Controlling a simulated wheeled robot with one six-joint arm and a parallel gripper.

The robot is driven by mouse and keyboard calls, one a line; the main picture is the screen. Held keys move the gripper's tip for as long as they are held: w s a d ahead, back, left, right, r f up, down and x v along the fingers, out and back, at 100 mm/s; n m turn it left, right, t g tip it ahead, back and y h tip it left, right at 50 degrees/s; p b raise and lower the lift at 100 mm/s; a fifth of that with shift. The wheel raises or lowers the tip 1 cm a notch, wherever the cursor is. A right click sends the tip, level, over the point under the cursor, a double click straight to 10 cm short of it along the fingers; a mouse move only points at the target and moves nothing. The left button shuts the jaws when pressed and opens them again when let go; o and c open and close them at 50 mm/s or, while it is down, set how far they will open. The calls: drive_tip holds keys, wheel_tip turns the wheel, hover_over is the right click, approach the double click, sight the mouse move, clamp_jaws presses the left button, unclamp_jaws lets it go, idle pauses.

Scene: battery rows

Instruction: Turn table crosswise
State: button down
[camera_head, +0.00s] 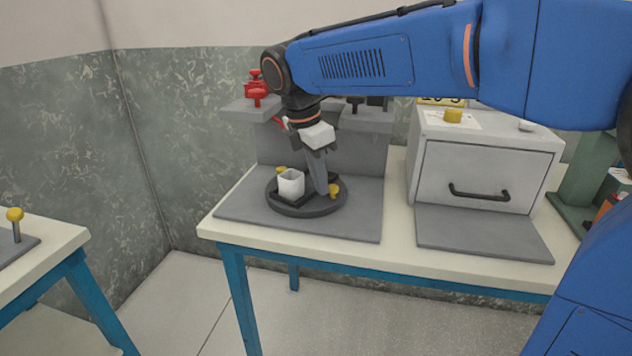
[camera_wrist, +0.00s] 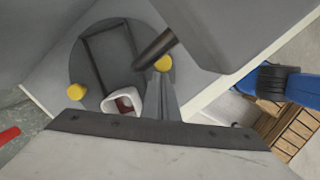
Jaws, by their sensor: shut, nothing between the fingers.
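The dark round turntable (camera_head: 300,209) sits on a grey mat on the bench. It also shows in the wrist view (camera_wrist: 88,62), with a dark rectangular frame across its top. Two yellow knobs stand near opposite edges, one on the right (camera_head: 334,190) and one at the back left (camera_head: 281,170). A white open-topped cup (camera_head: 291,184) stands upright on the turntable. My gripper (camera_head: 322,188) points down over the right part of the disc, shut and empty. Its tips are close beside the right knob, also visible in the wrist view (camera_wrist: 163,63); I cannot tell whether they touch.
A grey upright panel with a shelf stands behind the turntable, carrying a red clamp (camera_head: 256,88). A light grey box (camera_head: 486,165) with a dark handle stands to the right. Another table (camera_head: 40,245) is at the left, across a floor gap.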

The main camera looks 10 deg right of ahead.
drive_tip(key=shift+w+d+n+t, duration=0.15)
drive_tip(key=shift+w+d+n, duration=0.2)
drive_tip(key=shift+n, duration=0.35)
drive_tip(key=shift+w+d+n+t, duration=0.15)
drive_tip(key=shift+d+n, duration=0.25)
drive_tip(key=shift+n, duration=0.3)
drive_tip(key=shift+d, duration=0.1)
drive_tip(key=shift+w+d, duration=0.2)
